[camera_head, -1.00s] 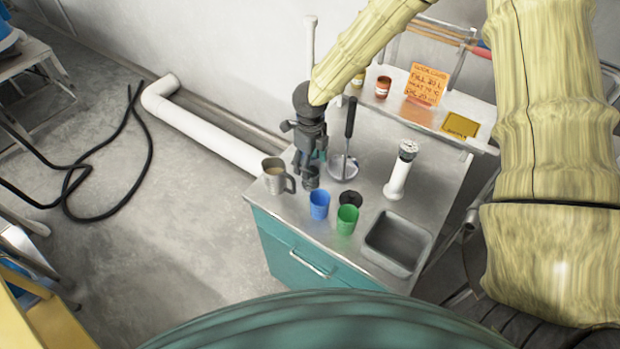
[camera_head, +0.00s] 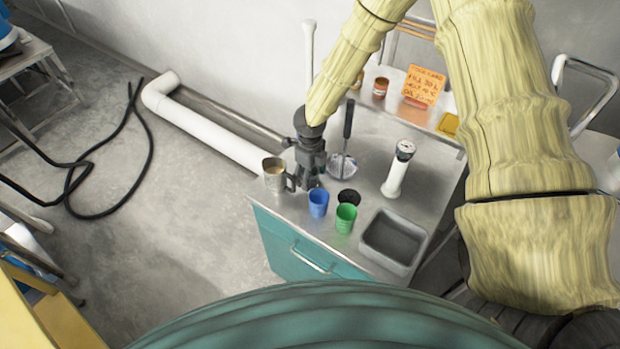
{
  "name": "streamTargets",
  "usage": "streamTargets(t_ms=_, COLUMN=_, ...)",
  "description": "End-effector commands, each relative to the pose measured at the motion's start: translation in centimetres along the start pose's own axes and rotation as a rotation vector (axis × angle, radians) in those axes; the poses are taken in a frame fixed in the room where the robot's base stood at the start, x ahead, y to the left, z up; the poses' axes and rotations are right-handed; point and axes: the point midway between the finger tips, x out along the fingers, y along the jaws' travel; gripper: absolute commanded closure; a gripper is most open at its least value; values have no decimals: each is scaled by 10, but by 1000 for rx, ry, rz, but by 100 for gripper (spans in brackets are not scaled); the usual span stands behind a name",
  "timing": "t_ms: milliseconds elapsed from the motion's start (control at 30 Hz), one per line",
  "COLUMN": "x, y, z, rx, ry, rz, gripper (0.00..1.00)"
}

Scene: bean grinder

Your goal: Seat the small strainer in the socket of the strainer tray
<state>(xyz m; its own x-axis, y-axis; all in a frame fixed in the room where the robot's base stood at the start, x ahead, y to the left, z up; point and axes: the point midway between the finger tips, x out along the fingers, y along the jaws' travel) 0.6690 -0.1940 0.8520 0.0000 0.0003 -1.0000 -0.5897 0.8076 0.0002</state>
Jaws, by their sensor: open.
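My dark gripper (camera_head: 307,180) hangs from the yellow arm over the back left of the steel counter, close to the right of a grey mug (camera_head: 274,174) and behind the blue cup (camera_head: 318,203). Its fingers are small in the view, and I see nothing held between them. A round silver piece with an upright black handle (camera_head: 347,120) stands just right of the gripper, partly hidden. A small black round piece (camera_head: 348,197) lies behind the green cup (camera_head: 345,218). I cannot tell which of these is the small strainer or the strainer tray; no socket shows clearly.
A white cylinder with a dark top (camera_head: 397,172) stands on the counter's right. A grey open basin (camera_head: 394,241) is at the front right. An orange sign (camera_head: 423,87), a jar (camera_head: 380,87) and a yellow box (camera_head: 449,124) are on the shelf behind. Some counter between these is bare.

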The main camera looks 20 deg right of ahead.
Motion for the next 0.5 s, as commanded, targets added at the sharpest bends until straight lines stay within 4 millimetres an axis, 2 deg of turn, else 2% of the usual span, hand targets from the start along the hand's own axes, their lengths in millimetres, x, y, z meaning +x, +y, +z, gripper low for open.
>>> streamTargets(t_ms=33, x=0, y=0, z=0, rx=0, ry=0, rz=0, gripper=40)
streamTargets(t_ms=200, x=0, y=0, z=0, rx=0, ry=0, rz=0, gripper=71)
streamTargets(t_ms=267, x=0, y=0, z=0, rx=0, ry=0, rz=0, gripper=72)
streamTargets(t_ms=300, x=0, y=0, z=0, rx=0, ry=0, rz=0, gripper=76)
streamTargets(t_ms=500, x=-1, y=0, z=0, rx=0, ry=0, rz=0, gripper=76)
